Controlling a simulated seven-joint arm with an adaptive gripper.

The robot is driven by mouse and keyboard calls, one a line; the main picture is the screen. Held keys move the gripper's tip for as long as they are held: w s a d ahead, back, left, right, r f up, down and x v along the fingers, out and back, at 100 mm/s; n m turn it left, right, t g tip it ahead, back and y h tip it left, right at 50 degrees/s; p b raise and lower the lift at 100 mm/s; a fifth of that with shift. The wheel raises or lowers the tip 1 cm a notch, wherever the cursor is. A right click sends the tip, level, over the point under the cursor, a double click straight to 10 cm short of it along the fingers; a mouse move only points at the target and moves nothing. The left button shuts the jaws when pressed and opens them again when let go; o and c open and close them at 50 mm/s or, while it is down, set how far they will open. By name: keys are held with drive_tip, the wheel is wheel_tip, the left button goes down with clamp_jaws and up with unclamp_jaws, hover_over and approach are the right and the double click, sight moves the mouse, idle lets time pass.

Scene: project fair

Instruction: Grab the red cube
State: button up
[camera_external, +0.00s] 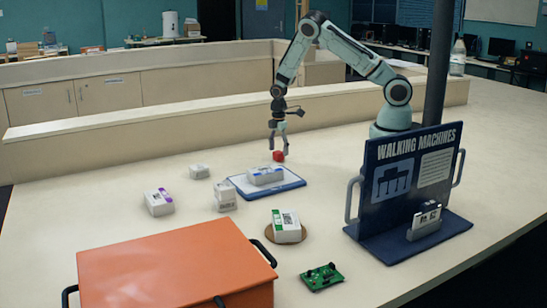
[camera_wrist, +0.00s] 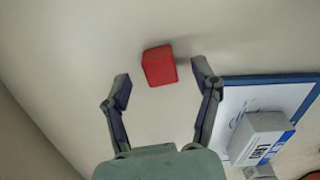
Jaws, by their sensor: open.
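The red cube (camera_external: 278,156) stands on the pale table below my gripper in the external view. In the wrist view the red cube (camera_wrist: 159,66) lies ahead of the fingertips, roughly centred between them, with bare table around it. My gripper (camera_external: 279,146) points down over the cube in the external view. In the wrist view my gripper (camera_wrist: 161,84) is open, with its two fingers wide apart and nothing between them. From these views I cannot tell the exact height of the fingertips above the table.
A blue-edged board (camera_external: 238,183) carrying a white box (camera_external: 265,176) is close to the cube. Other small white boxes (camera_external: 159,202), an orange case (camera_external: 170,265), a green circuit board (camera_external: 321,277) and a "Walking Machines" sign (camera_external: 415,190) stand nearer the camera. Table left of the cube is clear.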

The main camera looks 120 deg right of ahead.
drive_tip(key=shift+f, duration=0.9)
drive_tip(key=c, duration=0.9)
